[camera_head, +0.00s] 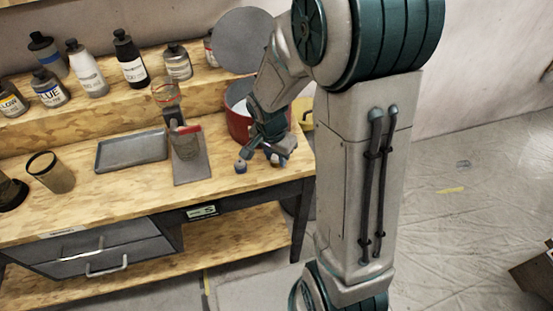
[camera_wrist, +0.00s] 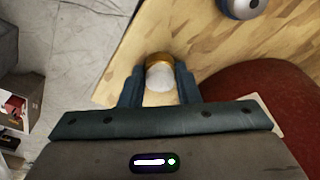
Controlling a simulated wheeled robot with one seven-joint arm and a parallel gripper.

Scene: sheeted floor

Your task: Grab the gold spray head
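The gold spray head (camera_wrist: 160,60) shows in the wrist view as a gold rim with a pale rounded part. It sits between the two fingers of my gripper (camera_wrist: 159,76), near the bench corner. The fingers lie close along both its sides; I cannot tell whether they press on it. In the head view my gripper (camera_head: 268,150) is low over the front right of the bench, and the gold head is mostly hidden by it.
A blue-grey spray head (camera_head: 240,166) stands on the bench just left of my gripper; it also shows in the wrist view (camera_wrist: 242,6). A red pot (camera_head: 239,122) is close behind my gripper. A jar (camera_head: 185,143) on a grey plate and a tray (camera_head: 131,151) stand further left.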

